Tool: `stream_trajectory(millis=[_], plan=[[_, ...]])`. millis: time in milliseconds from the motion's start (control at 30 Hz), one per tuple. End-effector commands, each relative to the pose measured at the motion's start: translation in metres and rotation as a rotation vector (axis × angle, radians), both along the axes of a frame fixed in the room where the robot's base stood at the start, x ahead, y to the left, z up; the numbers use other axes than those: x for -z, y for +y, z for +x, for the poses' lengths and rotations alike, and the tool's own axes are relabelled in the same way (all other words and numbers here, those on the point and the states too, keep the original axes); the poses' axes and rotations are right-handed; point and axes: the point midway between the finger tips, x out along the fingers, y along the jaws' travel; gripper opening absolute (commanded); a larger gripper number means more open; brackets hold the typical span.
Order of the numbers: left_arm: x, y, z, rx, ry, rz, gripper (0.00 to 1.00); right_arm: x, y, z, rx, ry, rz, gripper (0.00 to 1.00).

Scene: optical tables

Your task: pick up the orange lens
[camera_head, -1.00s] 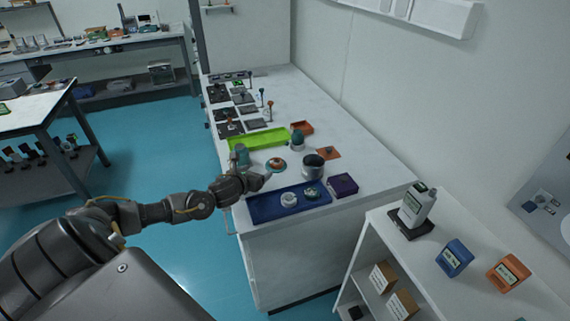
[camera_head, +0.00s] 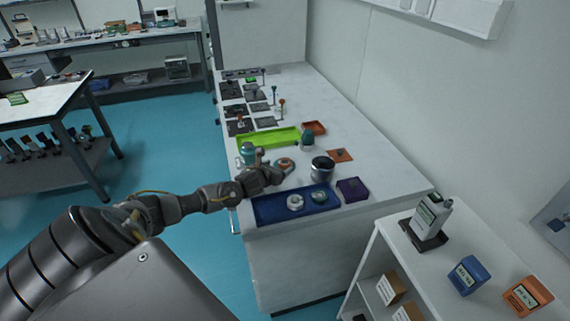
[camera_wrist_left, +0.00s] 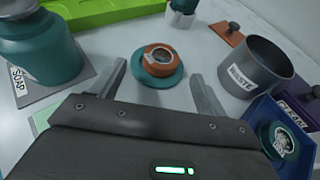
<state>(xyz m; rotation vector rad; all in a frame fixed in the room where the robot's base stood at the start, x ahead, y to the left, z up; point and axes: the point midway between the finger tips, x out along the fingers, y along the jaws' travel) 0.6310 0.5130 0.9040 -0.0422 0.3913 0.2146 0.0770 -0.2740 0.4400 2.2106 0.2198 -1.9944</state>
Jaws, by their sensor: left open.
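The orange lens (camera_wrist_left: 159,59) is a small orange ring with a clear centre, resting on a round teal base (camera_wrist_left: 158,77) on the white table. In the head view the orange lens (camera_head: 284,163) lies on the table beyond the blue tray. My left gripper (camera_wrist_left: 157,85) is open, its two fingers apart on either side of the lens's near side, and nothing is between them. In the head view my left gripper (camera_head: 275,165) is just left of and close to the lens. My right gripper is not seen.
A teal soap bottle (camera_wrist_left: 40,50) stands close left of my gripper. A grey waste cup (camera_wrist_left: 250,70) is close on the right. A blue tray (camera_head: 270,208) lies nearer, a green tray (camera_head: 268,138) farther back. A purple box (camera_head: 352,189) is beside the blue tray.

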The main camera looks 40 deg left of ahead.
Motion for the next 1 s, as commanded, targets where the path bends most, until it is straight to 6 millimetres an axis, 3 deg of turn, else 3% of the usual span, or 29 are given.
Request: stream_trajectory(millis=[400,767,1000], plan=[[0.012,0.008,0.042,-0.003,-0.001,-0.002,0.75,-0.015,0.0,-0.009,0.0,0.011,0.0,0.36],[0.016,0.009,0.048,0.0,-0.001,-0.001,0.75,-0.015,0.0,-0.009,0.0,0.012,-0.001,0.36],[0.016,0.009,0.048,0.0,-0.001,-0.001,0.46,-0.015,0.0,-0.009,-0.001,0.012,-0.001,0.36]])
